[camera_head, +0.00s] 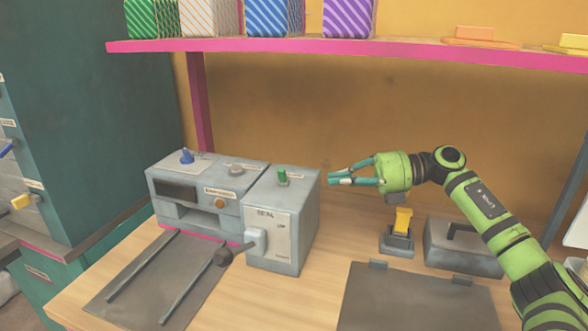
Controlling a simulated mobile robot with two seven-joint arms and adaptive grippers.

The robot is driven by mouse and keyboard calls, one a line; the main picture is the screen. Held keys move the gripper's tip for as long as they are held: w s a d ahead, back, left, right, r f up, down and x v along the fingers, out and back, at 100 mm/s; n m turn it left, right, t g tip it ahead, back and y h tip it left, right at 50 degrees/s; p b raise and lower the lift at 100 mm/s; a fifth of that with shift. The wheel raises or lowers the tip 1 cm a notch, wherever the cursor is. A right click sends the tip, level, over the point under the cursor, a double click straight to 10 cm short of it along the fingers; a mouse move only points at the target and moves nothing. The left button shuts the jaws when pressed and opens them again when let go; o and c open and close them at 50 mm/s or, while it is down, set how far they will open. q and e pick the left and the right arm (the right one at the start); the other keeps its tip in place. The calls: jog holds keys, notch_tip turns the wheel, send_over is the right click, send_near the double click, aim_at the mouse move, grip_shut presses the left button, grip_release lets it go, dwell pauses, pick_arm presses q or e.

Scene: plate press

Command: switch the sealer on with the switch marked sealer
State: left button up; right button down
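A grey machine (172,213) stands on the wooden bench, with a blue switch (187,157) on its top left and a round grey knob (236,170) beside a small label. A taller grey box (297,228) joins its right side, with a green switch (282,177) and a small label on top. These labels are too small to read, so I cannot tell which switch is marked sealer. My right gripper (335,178) points left, just right of the taller box and apart from the green switch. Its fingers look close together, with nothing seen between them. My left gripper is out of view.
A yellow-handled device (402,222) and a grey block (463,247) stand below my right arm. A pink shelf (330,47) runs above. Dark mats (415,300) lie in front.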

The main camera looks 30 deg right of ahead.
aim_at(291, 193)
jog(key=p+x, duration=0.1)
jog(key=x, duration=0.2)
jog(key=p+x, duration=0.1)
jog(key=x, duration=0.2)
jog(key=p+x, duration=0.1)
jog(key=x, duration=0.2)
jog(key=shift+r, duration=0.3)
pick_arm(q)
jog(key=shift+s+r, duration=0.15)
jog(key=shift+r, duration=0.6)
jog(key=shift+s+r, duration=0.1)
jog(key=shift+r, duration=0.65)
pick_arm(e)
jog(key=shift+w+a+f, duration=0.15)
jog(key=shift+w+a, duration=0.15)
jog(key=shift+a, duration=0.1)
pick_arm(q)
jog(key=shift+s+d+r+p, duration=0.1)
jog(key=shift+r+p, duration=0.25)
jog(key=shift+p, duration=0.05)
pick_arm(e)
jog(key=shift+d+m+y, duration=0.1)
jog(key=shift+m+y, duration=0.2)
jog(key=shift+m, duration=0.3)
